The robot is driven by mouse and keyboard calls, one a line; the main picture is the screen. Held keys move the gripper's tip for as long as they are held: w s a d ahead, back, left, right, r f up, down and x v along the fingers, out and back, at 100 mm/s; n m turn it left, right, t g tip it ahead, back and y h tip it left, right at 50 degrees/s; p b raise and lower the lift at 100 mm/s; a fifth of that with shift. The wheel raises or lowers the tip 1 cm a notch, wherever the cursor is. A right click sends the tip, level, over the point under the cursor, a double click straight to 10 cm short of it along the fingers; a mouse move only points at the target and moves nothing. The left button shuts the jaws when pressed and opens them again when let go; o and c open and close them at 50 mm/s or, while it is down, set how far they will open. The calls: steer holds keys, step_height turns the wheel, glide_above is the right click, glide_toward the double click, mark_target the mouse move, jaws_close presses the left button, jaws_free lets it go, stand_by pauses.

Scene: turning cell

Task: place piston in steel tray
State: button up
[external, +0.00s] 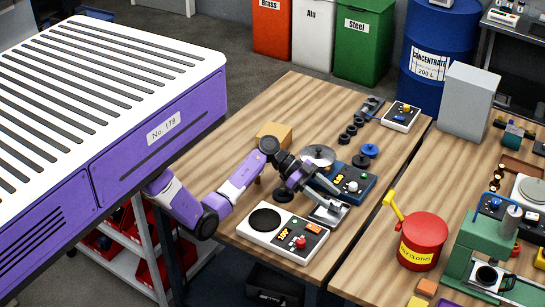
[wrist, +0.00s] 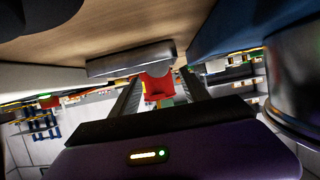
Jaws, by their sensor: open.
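My gripper (external: 322,196) is at the near bench, low beside the blue instrument. It is open; in the wrist view its two fingers (wrist: 160,78) stand apart, with nothing clearly held between them. A small shiny metal tray (external: 328,215), probably the steel tray, lies at and under the fingertips. A flat grey metal edge, likely of this tray, shows in the wrist view (wrist: 130,60) in front of the fingers. Whether they touch it I cannot tell. I cannot make out the piston with certainty; the gripper hides part of the tray area.
A white instrument (external: 283,233) stands in front of my gripper, and a blue one (external: 350,184) right behind it. A cardboard box (external: 274,134) and black rings (external: 346,138) lie farther back. A red can (external: 422,240) and a green machine (external: 470,250) stand on the right bench.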

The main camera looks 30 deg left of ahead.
steer(key=shift+r, duration=0.3)
steer(key=shift+a+r, duration=0.15)
steer(key=shift+a, duration=0.05)
steer(key=b+v, duration=0.1)
steer(key=v, duration=1)
steer(key=shift+a, duration=0.3)
